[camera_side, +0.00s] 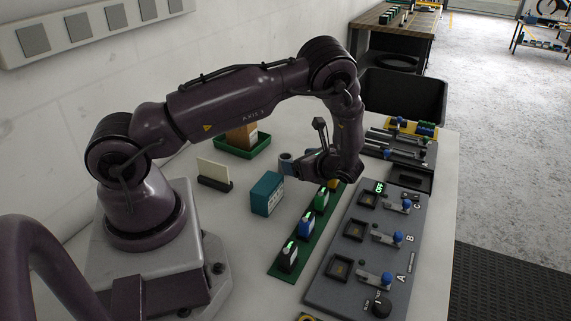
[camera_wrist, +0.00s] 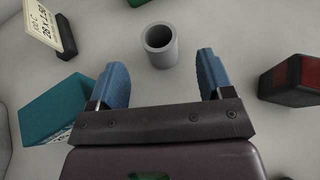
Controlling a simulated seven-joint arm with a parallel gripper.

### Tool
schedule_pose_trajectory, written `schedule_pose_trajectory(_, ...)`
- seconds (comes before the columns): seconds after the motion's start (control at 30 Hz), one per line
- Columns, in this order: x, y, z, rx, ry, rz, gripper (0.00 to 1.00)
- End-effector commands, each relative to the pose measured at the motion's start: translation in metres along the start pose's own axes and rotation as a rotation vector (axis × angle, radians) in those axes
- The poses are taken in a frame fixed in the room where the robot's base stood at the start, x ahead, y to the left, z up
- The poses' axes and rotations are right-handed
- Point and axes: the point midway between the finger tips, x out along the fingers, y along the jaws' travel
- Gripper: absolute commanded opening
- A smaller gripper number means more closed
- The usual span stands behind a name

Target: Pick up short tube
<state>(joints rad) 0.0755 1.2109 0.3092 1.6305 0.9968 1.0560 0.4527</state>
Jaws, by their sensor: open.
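A short grey tube (camera_wrist: 162,59) stands on the pale table in the wrist view, its round open end facing the camera. My gripper (camera_wrist: 161,66) is open and empty, with one blue finger on the left and one on the right. The tube lies ahead, between the lines of the two fingertips, and no finger visibly touches it. In the side view my gripper (camera_side: 298,164) hangs low over the table, beyond the teal box.
The teal box (camera_side: 266,194) is close to my gripper, with a card in a black holder (camera_side: 215,184) behind it. A green strip (camera_side: 280,266) bears several small upright devices. A grey panel (camera_side: 335,290) with blue-knobbed levers lies to the right. A dark red block (camera_wrist: 292,80) is right of the fingers.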

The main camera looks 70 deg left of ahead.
Motion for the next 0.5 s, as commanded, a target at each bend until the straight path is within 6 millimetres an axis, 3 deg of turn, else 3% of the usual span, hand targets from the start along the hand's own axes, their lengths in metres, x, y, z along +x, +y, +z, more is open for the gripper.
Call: schedule_pose_trajectory(0.5,0.062,0.001,0.000,0.001,0.001,0.000,0.74)
